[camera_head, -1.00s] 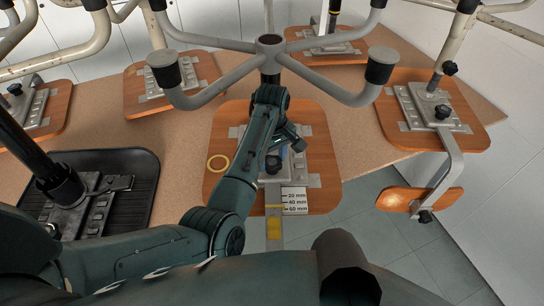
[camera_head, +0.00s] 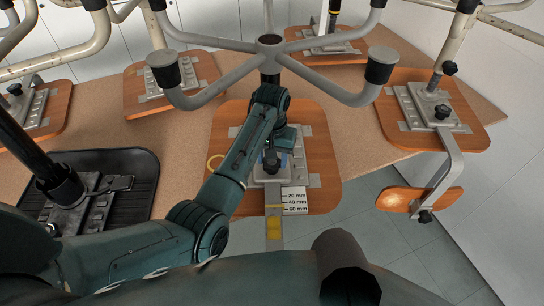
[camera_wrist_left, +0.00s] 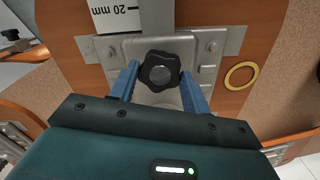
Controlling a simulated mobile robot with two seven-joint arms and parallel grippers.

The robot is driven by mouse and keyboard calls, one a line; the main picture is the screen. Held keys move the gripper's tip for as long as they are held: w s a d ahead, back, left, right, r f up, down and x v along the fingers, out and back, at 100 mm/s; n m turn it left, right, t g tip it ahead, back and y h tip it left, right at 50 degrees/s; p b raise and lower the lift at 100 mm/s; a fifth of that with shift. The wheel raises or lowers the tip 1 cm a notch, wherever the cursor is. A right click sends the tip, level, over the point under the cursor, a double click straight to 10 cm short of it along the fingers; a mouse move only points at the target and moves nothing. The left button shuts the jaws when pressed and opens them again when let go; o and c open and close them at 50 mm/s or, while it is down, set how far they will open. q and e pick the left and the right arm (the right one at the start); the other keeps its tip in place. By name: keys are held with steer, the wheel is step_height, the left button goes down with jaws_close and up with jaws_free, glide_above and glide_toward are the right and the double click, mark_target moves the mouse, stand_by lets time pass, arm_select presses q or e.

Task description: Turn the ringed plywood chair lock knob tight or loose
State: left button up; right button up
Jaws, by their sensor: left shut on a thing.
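The ringed plywood chair is the middle upturned seat (camera_head: 318,148), with a yellow ring (camera_head: 213,163) lying on its wood. The ring (camera_wrist_left: 241,75) shows whole in the wrist view. The black lock knob (camera_wrist_left: 159,70) stands on the grey metal plate, and in the head view the knob (camera_head: 271,160) is partly crowded by my arm. My left gripper (camera_wrist_left: 160,76) has its blue fingers on either side of the knob, shut on it. In the head view the left gripper (camera_head: 284,158) is mostly hidden behind my wrist. My right gripper is not in view.
A white scale card (camera_head: 294,200) marked in mm sits by the flat bar (camera_head: 274,228) at the seat's front. The grey five-armed base (camera_head: 220,72) rises above the seat. Other upturned chairs, one with a black seat (camera_head: 140,170), stand around on the brown bench (camera_head: 365,150).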

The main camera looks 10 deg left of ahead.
arm_select(q)
steer(key=shift+m, duration=2.2)
steer(key=shift+r, duration=0.1)
steer(key=o, duration=1)
